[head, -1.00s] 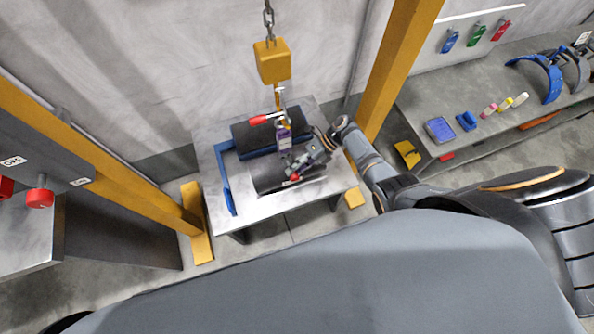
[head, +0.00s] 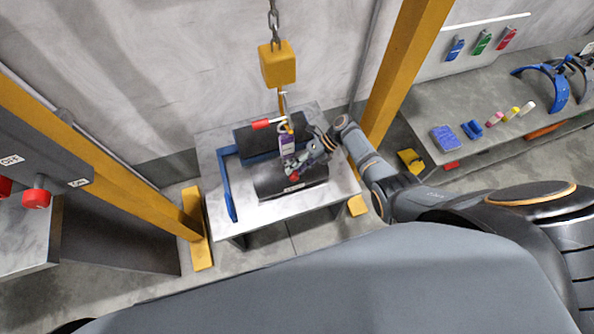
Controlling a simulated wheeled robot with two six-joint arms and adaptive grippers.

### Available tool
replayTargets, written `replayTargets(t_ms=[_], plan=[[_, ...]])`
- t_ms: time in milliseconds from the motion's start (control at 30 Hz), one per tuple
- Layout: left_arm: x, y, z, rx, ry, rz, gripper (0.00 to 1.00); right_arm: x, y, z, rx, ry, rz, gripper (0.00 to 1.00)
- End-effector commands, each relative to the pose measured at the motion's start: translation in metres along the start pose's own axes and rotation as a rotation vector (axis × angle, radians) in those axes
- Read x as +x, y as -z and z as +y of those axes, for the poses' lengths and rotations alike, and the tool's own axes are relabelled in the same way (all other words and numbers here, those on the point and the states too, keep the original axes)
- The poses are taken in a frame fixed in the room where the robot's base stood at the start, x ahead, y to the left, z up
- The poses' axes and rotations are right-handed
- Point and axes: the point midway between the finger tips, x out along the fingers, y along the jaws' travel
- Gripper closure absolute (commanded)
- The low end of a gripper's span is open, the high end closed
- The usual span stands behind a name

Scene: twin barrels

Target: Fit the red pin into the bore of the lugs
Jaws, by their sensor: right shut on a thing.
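Two dark barrels lie side by side on a metal table. The near barrel (head: 270,184) has a white label, and the far barrel (head: 246,137) lies behind it. My right gripper (head: 297,172) comes in from the right, low over the near barrel, shut on the red pin (head: 293,175); only its red part shows. Right beside it a purple-grey upright piece (head: 287,147) hangs below the hook, perhaps the lugs; their bore is too small to make out. Another red piece (head: 261,124) lies over the far barrel. My left gripper is not in view.
A yellow hoist block (head: 277,65) hangs on a chain above the table (head: 222,195). Yellow posts (head: 405,60) stand on both sides. A blue bracket (head: 227,185) edges the table's left. A bench (head: 420,105) with small coloured parts is at right.

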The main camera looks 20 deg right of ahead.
Motion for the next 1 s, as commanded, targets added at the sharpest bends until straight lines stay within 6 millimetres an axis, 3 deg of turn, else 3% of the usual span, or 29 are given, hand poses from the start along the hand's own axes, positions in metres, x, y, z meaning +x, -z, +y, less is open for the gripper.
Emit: replayTargets(t_ms=[167,200,400,767,1000], plan=[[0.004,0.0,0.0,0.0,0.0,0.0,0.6,0.0,-0.004,0.0,-0.001,0.0,0.0,1.0],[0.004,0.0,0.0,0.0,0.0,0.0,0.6,0.0,-0.005,0.0,0.0,0.0,0.0,0.7],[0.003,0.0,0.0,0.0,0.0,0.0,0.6,0.0,-0.004,0.0,0.0,0.0,0.0,0.45],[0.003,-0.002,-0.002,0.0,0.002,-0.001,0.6,-0.007,-0.005,-0.001,0.0,0.002,-0.002,0.45],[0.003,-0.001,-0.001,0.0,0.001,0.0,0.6,-0.061,-0.005,-0.001,0.0,0.004,-0.002,0.45]])
